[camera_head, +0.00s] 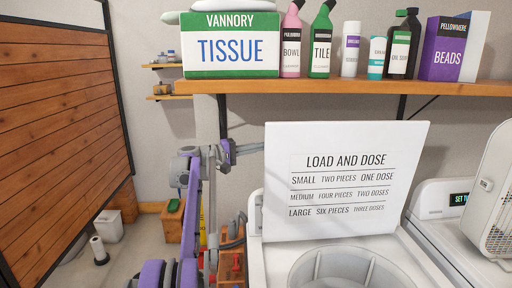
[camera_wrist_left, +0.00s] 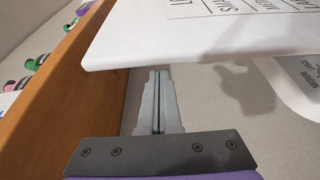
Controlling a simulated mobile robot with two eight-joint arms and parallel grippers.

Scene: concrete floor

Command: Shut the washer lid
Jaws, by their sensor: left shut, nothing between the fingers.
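The washer lid (camera_head: 340,225) stands open, tilted up at the back of the white washer (camera_head: 270,265). Its inner face carries a printed dosing chart and faces me. The round tub opening (camera_head: 340,270) shows below it. My left gripper (camera_head: 258,147) is at the lid's left edge, near its upper part, pointing right. In the left wrist view the gripper (camera_wrist_left: 158,75) is shut and empty, with its fingertips close to the edge of the white lid (camera_wrist_left: 130,50). I cannot tell whether they touch. My right gripper is not in view.
A wooden shelf (camera_head: 330,87) above the lid holds a tissue box (camera_head: 230,45), several bottles and a purple beads box (camera_head: 445,50). It also shows in the left wrist view (camera_wrist_left: 75,80).

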